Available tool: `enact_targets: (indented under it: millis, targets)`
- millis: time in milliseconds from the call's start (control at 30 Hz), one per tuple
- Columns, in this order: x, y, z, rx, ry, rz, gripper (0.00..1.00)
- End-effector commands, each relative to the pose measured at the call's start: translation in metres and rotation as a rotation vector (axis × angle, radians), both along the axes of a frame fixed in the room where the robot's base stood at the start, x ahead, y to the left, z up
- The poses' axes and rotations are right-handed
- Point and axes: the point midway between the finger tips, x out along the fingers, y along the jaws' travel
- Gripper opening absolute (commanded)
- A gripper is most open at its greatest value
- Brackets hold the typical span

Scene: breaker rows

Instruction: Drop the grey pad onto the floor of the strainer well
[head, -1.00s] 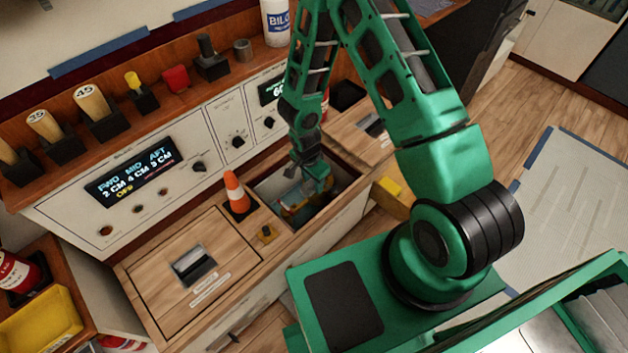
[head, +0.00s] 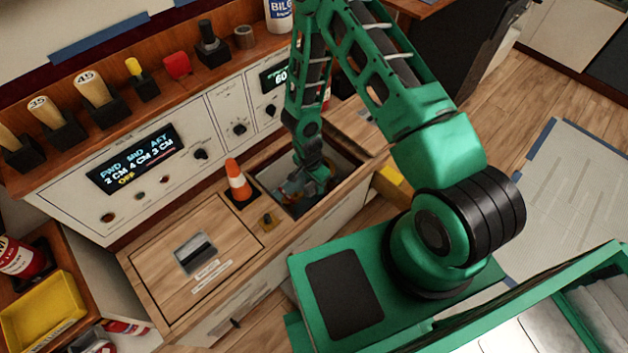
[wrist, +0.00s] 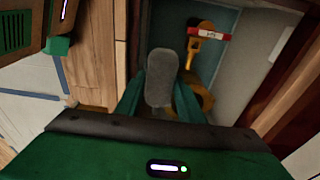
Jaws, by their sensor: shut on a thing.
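My gripper (wrist: 159,98) is shut on the grey pad (wrist: 162,78), a rounded slab standing up between the two green fingers in the wrist view. In the head view my gripper (head: 312,182) is down in the mouth of the open strainer well (head: 345,160). The pad cannot be made out there. The grey well floor and walls (wrist: 222,55) show beyond the pad in the wrist view. A yellow-orange fitting (wrist: 206,50) with a red and white tag (wrist: 210,34) stands in the well, to the right of the pad. My fingers hide part of it.
A closed wooden hatch (head: 195,252) lies further left. The control panel (head: 145,160) rises behind the well, and a yellow block (head: 392,184) sits to its right.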

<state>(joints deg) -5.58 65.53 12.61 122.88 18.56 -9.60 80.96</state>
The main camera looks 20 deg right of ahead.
Motion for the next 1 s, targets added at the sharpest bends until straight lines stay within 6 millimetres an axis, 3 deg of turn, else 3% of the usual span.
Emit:
enact_targets:
  millis: [467,500,567,1000]
  targets:
    - [-0.0003,-0.0002,-0.0064,0.000,0.001,0.000,0.13]
    - [-0.0003,-0.0002,-0.0064,0.000,0.000,0.000,0.42]
    - [-0.0003,-0.0002,-0.0064,0.000,0.001,0.000,0.56]
    - [-0.0028,-0.0012,-0.0036,-0.002,0.006,0.000,0.56]
